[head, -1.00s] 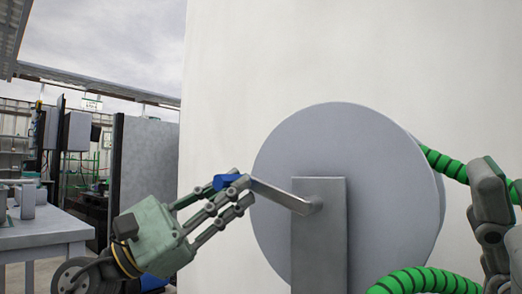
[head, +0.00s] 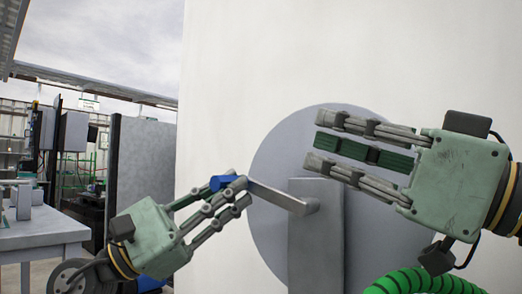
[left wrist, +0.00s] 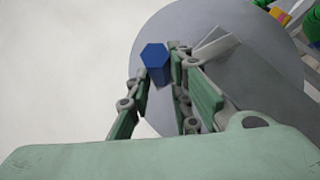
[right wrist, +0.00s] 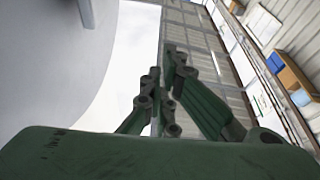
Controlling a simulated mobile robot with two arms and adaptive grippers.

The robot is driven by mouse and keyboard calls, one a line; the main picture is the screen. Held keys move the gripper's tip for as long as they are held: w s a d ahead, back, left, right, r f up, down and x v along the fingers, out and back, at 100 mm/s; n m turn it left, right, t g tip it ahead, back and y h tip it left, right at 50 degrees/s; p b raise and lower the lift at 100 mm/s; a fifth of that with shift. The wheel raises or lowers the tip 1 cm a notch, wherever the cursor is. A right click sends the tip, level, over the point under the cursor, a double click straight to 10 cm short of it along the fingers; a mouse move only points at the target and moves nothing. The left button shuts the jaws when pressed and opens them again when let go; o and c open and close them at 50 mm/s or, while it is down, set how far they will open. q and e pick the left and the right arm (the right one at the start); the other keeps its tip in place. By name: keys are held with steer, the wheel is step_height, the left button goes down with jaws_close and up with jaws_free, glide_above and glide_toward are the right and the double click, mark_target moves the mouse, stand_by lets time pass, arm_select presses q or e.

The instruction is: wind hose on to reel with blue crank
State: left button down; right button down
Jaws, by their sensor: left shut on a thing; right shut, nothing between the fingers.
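The grey reel (head: 275,190) stands upright against the white wall, with a grey bracket and crank arm (head: 282,195) on its face. The blue crank handle (head: 222,182) points left from the arm's end. My left gripper (head: 232,192) is shut on the blue handle; in the left wrist view the handle (left wrist: 156,62) sits between the fingers. My right gripper (head: 325,142) is shut and empty, in front of the reel's right half, which it partly hides. The green ribbed hose (head: 425,282) shows at the lower right; where it meets the reel is hidden.
A white wall (head: 240,60) rises behind the reel. A grey table (head: 45,232) with items on it and a dark panel (head: 142,165) stand at the left. The right wrist view shows shelving with boxes (right wrist: 290,75).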

arm_select(q)
steer(key=shift+s+d+f, duration=0.2)
steer(key=shift+s+d, duration=0.05)
steer(key=shift+d, duration=0.15)
arm_select(e)
steer(key=w+a, duration=0.7)
steer(key=a, duration=0.2)
steer(key=shift+w+m, duration=0.2)
steer(key=shift+m, duration=0.1)
steer(key=shift+f, duration=0.1)
steer(key=shift+w+a+f, duration=0.25)
steer(key=shift+a+f, duration=0.2)
steer(key=shift+f, duration=0.15)
arm_select(q)
steer(key=c, duration=1.8)
jaws_free()
steer(key=shift+s, duration=0.1)
steer(key=shift+o, duration=1.1)
steer(key=shift+d, duration=0.1)
steer(key=shift+r, duration=0.1)
arm_select(e)
steer(key=shift+d, duration=0.25)
